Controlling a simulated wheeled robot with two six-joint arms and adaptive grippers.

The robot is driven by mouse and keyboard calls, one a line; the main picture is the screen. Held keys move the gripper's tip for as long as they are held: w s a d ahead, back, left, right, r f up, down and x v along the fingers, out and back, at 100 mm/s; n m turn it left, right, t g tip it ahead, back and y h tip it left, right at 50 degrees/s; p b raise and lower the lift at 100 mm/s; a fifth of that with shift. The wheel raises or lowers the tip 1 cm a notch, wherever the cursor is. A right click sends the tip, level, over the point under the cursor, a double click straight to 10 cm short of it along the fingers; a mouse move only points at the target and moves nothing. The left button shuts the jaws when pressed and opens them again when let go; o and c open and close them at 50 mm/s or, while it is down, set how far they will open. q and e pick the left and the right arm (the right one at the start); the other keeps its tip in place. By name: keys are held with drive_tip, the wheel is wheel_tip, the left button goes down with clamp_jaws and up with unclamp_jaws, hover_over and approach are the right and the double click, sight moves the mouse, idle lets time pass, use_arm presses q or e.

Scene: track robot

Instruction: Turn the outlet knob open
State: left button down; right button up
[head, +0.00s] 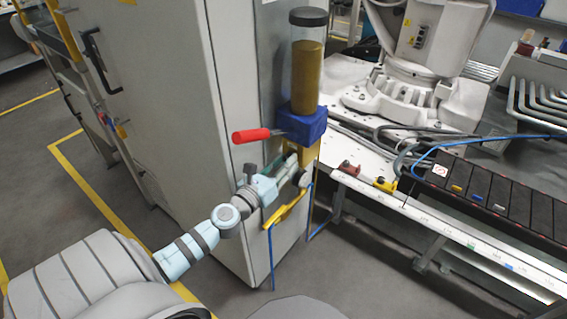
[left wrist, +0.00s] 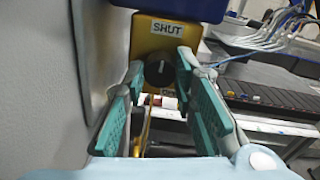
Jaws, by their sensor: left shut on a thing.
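The outlet knob (left wrist: 158,72) is round and dark, on the front of a yellow block (left wrist: 140,42) with a SHUT label (left wrist: 166,28) above it. The yellow block also shows in the head view (head: 310,154), below a blue housing (head: 304,124). My left gripper (head: 293,168) reaches the block from the left. In the left wrist view its teal-padded fingers (left wrist: 160,76) stand on both sides of the knob and are shut on it. The fingers partly hide the knob's sides. My right gripper is not in view.
A red-handled lever (head: 251,136) sticks out left from the blue housing. A clear cylinder with amber contents (head: 307,77) stands above it. A large grey cabinet (head: 165,100) is close on the left. A yellow bracket (head: 288,212) hangs below. A workbench (head: 400,200) lies right.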

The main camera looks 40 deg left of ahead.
use_arm(q)
drive_tip(key=shift+f+m+h, duration=0.15)
drive_tip(key=shift+m+h, duration=0.25)
drive_tip(key=shift+m, duration=8.5)
drive_tip(key=c, duration=1.3)
unclamp_jaws()
drive_tip(key=s, duration=1.2)
drive_tip(key=shift+d+f, duration=0.15)
drive_tip(key=shift+f, duration=0.05)
